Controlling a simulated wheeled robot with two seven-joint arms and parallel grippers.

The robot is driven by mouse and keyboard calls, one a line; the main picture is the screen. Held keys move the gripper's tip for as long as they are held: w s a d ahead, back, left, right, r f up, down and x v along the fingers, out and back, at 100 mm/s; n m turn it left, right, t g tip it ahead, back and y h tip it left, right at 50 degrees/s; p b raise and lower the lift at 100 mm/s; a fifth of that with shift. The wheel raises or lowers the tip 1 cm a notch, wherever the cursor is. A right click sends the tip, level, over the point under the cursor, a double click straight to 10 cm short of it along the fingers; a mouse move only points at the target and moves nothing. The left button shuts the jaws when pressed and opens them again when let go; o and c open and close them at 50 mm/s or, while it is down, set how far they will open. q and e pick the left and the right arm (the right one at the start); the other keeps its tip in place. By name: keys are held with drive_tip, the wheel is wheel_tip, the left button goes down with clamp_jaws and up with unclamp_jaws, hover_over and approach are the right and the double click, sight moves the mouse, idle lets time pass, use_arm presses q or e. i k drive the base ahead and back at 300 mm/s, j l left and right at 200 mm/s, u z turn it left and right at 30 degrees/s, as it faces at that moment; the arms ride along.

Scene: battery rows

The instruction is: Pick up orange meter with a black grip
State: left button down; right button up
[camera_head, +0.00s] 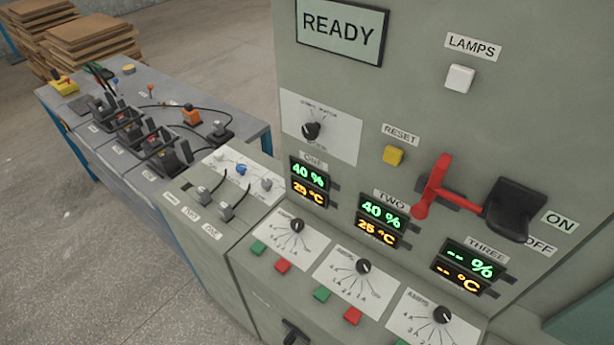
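A small orange device with a dark top (191,116) stands on the grey workbench at the left, near its far right part. It looks like the orange meter with a black grip, but it is too small to make out a display. A dark cable runs close beside it. Neither of my grippers is in view, and nothing is seen touching the orange device.
The grey workbench (185,84) also holds several black battery holders (130,135), cables and a yellow device (64,86). A grey control cabinet (420,110) with a red lever (432,185) fills the right. Open floor (60,240) lies in front of the bench.

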sight(190, 114)
drive_tip(key=k+j+z, duration=0.1)
drive_tip(key=k+j, duration=0.25)
drive_tip(key=i+j+z, duration=0.1)
drive_tip(key=j+z, duration=0.4)
drive_tip(key=z, duration=0.2)
drive_tip(key=j+z, duration=0.5)
drive_tip(key=j, duration=0.45)
drive_tip(key=k+j+z, duration=0.1)
drive_tip(key=j, duration=0.45)
drive_tip(key=j+z, duration=0.15)
drive_tip(key=j, duration=0.45)
drive_tip(key=k+j+z, duration=0.15)
drive_tip(key=j, duration=0.4)
